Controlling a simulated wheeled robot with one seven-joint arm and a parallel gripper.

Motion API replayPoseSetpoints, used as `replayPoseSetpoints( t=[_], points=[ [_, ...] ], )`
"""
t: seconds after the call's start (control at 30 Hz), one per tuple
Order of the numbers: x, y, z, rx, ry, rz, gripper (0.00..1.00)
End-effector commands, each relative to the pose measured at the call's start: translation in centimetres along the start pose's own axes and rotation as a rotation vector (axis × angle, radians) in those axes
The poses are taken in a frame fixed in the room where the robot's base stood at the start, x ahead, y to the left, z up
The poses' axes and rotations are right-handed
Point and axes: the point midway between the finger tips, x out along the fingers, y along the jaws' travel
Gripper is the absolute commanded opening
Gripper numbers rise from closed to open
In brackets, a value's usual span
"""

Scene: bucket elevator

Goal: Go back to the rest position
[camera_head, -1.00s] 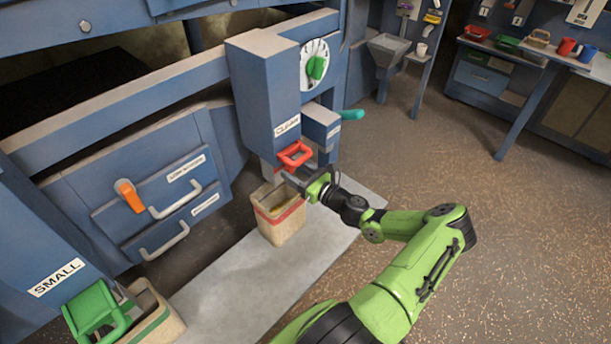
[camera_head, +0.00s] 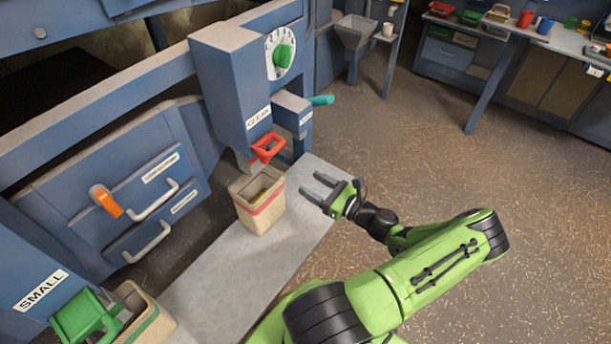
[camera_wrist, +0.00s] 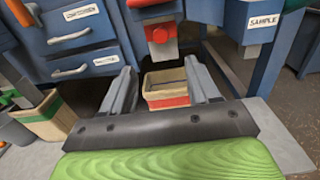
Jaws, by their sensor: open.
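My gripper (camera_head: 322,190) is open and empty in the head view. It is held out to the right of a tan bag with a red band (camera_head: 260,203), apart from it. The bag stands on the grey slab (camera_head: 245,262) beneath the spout marked CLEAN, under the red handle (camera_head: 267,147). In the wrist view the two fingers (camera_wrist: 160,92) are spread wide, and the bag (camera_wrist: 166,88) shows beyond and between them. The red handle (camera_wrist: 162,34) shows above the bag there.
A green-banded bag (camera_head: 143,318) stands at the SMALL spout with its green handle (camera_head: 86,318). An orange lever (camera_head: 106,201) and drawers are at left. A teal handle (camera_head: 321,100) sticks out near the SAMPLE box. Open floor (camera_head: 420,165) lies to the right.

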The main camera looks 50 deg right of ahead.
Motion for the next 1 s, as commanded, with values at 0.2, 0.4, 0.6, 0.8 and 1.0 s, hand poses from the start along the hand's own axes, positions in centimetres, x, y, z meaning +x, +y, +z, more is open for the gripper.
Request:
replayPoseSetpoints(
  t=[0.2, 0.4, 0.6, 0.8, 1.0],
  points=[
    [0.0, 0.0, 0.0, 0.000, 0.000, 0.000, 0.60],
    [1.5, 2.0, 0.7, -0.092, 0.071, 0.124, 0.60],
    [4.7, 10.5, 3.5, -0.554, 0.326, 0.673, 0.60],
    [4.7, 17.1, 8.6, -1.086, 0.465, 1.176, 0.60],
    [3.3, 22.5, 16.2, -1.637, 0.479, 1.527, 0.60]
  ],
)
